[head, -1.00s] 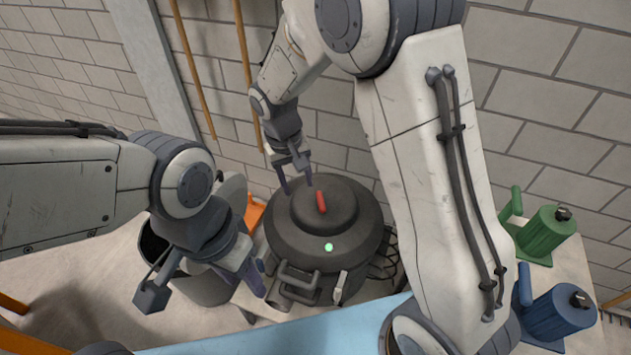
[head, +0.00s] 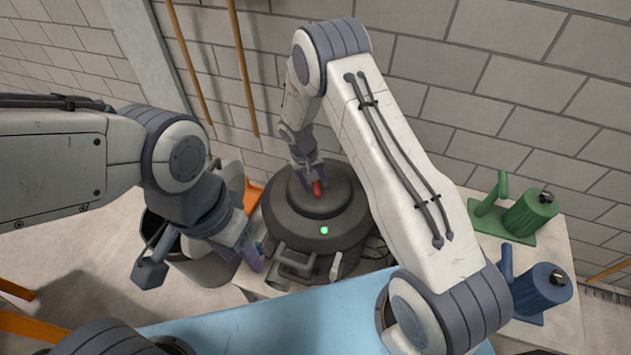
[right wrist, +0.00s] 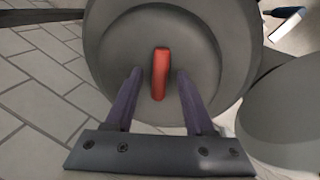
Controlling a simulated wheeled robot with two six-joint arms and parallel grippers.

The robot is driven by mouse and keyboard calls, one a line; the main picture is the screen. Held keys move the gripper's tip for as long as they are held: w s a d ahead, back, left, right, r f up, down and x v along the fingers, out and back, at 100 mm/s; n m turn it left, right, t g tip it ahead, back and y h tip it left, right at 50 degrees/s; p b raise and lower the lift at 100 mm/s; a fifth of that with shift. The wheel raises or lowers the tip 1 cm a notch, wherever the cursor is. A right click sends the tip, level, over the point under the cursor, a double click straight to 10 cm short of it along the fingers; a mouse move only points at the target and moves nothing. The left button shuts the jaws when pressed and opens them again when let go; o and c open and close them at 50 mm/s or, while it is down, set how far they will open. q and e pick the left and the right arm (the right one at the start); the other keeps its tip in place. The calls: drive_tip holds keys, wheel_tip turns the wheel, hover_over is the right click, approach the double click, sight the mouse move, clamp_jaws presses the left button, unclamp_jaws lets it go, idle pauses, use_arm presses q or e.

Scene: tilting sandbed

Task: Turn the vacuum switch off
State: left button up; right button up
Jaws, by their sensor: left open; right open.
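The vacuum switch is a red lever (head: 317,188) on top of the dark round vacuum (head: 290,225). A green light (head: 324,230) glows on the vacuum's front. My right gripper (head: 314,186) is open at the switch. In the right wrist view, the red switch (right wrist: 160,74) stands between the two purple fingers of my right gripper (right wrist: 158,78), with a gap on each side. My left gripper (head: 205,265) is open and empty, left of the vacuum, in front of a dark bin.
The dark bin (head: 205,288) stands left of the vacuum. A green canister (head: 530,213) and a blue canister (head: 543,292) stand on a bench at the right. A light blue surface (head: 270,328) lies in front. A brick wall is behind.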

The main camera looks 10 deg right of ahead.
drive_tip(key=shift+d+f, duration=0.1)
drive_tip(key=shift+f, duration=0.3)
clamp_jaws()
